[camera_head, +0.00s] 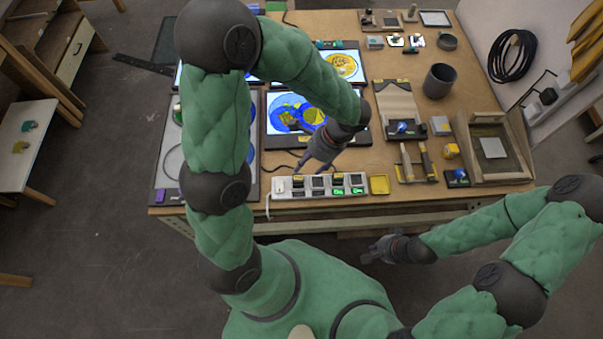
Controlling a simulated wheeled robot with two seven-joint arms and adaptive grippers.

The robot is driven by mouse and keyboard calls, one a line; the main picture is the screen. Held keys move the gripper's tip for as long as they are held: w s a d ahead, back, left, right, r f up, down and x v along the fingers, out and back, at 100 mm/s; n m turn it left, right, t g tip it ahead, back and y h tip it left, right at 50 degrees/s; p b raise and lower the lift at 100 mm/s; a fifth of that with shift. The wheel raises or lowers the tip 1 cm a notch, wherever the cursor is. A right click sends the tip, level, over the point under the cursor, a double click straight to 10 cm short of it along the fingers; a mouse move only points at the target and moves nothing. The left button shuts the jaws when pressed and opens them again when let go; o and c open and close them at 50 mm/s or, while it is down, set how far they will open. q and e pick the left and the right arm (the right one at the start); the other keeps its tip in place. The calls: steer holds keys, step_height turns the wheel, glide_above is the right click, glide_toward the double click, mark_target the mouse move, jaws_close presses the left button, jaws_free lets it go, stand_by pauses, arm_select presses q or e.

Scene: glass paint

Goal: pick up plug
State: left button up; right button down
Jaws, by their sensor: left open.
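A white power strip (318,186) with dark sockets and green-lit switches lies along the table's front edge. A thin dark cable (276,168) runs on the table just behind its left part. I cannot pick out a plug with certainty there; the small dark and yellow shapes on the strip are too small to tell apart. My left gripper (308,166) points down, open, above or just behind the left half of the strip. It hides part of the table, and nothing shows between its fingers. My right gripper (370,254) is low in front of the table, away from the strip; its fingers are too small to read.
A lit panel with a blue and yellow glass pattern (270,117) lies behind the strip. Tools and a dark cup (438,81) stand to the right. Dark plugs (548,96) sit in a wall strip at far right.

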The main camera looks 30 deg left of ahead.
mark_target(299, 178)
arm_select(q)
steer(key=x, duration=0.4)
steer(key=shift+d+b, duration=0.1)
steer(key=shift+b, duration=0.2)
steer(key=shift+d+b+x, duration=0.15)
steer(key=shift+b+x, duration=0.15)
steer(key=shift+x, duration=1)
steer(key=shift+d+b+x, duration=0.15)
steer(key=shift+b+x, duration=0.15)
steer(key=shift+x, duration=1)
steer(key=shift+w, duration=0.15)
jaws_close()
